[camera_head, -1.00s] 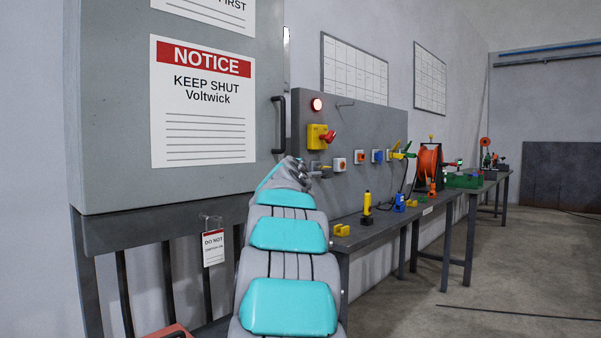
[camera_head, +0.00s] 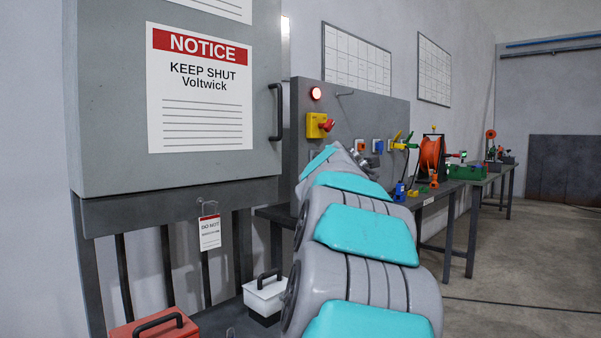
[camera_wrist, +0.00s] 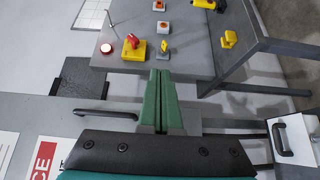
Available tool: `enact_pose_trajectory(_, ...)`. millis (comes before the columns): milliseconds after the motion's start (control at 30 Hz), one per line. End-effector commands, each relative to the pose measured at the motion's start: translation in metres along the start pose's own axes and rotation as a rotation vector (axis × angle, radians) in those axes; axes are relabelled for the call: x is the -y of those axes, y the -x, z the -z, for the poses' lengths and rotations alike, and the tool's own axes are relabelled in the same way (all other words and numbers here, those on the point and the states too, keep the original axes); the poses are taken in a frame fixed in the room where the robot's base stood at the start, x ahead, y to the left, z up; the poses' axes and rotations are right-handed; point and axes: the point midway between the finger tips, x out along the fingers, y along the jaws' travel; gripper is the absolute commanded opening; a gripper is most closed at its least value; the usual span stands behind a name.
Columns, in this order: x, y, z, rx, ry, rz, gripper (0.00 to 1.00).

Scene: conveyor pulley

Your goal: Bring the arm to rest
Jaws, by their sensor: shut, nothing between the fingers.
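My arm, grey with teal pads, rises from the lower right of the head view and stretches toward the grey switch panel (camera_head: 350,100). My gripper (camera_head: 368,164) shows small and partly hidden at the arm's far end. In the wrist view my gripper (camera_wrist: 160,76) has its two green fingers together, with nothing between them. In that picture the fingertips overlap the panel just below the red-and-yellow switch (camera_wrist: 133,47). I cannot tell how far the tips are from the panel.
A grey cabinet (camera_head: 262,100) with a notice stands at left. A red toolbox (camera_head: 122,332) and a white toolbox (camera_head: 266,293) sit below it. The workbench (camera_head: 434,194) holds an orange cable reel (camera_head: 432,154) and a green box (camera_head: 466,172). Open floor (camera_head: 540,255) lies at right.

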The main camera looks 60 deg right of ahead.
Motion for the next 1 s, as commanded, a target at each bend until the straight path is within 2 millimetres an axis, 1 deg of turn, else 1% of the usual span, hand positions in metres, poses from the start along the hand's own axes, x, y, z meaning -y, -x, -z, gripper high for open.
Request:
enact_pose_trajectory(233, 0.0, 0.001, -0.001, -0.001, 0.0, 0.0, 0.0)
enact_pose_trajectory(333, 0.006, 0.003, 0.009, -0.012, -0.016, 0.017, 0.0)
enact_pose_trajectory(367, 0.01, 0.005, 0.015, -0.019, -0.027, 0.029, 0.0)
enact_pose_trajectory(467, 0.032, 0.017, 0.05, -0.054, -0.088, 0.095, 0.0)
enact_pose_trajectory(533, 0.057, 0.032, 0.081, -0.081, -0.146, 0.172, 0.0)
enact_pose_trajectory(567, 0.07, 0.04, 0.097, -0.095, -0.171, 0.21, 0.0)
enact_pose_trajectory(600, 0.088, 0.052, 0.116, -0.109, -0.203, 0.263, 0.0)
enact_pose_trajectory(667, 0.113, 0.072, 0.142, -0.125, -0.249, 0.343, 0.0)
enact_pose_trajectory(700, 0.13, 0.087, 0.159, -0.134, -0.276, 0.397, 0.0)
enact_pose_trajectory(767, 0.156, 0.111, 0.181, -0.141, -0.31, 0.48, 0.0)
enact_pose_trajectory(800, 0.173, 0.128, 0.195, -0.145, -0.331, 0.534, 0.0)
enact_pose_trajectory(867, 0.2, 0.157, 0.212, -0.143, -0.354, 0.621, 0.0)
enact_pose_trajectory(900, 0.215, 0.176, 0.223, -0.141, -0.37, 0.673, 0.0)
enact_pose_trajectory(967, 0.24, 0.207, 0.235, -0.132, -0.385, 0.757, 0.0)
enact_pose_trajectory(1000, 0.258, 0.229, 0.242, -0.121, -0.392, 0.815, 0.0)
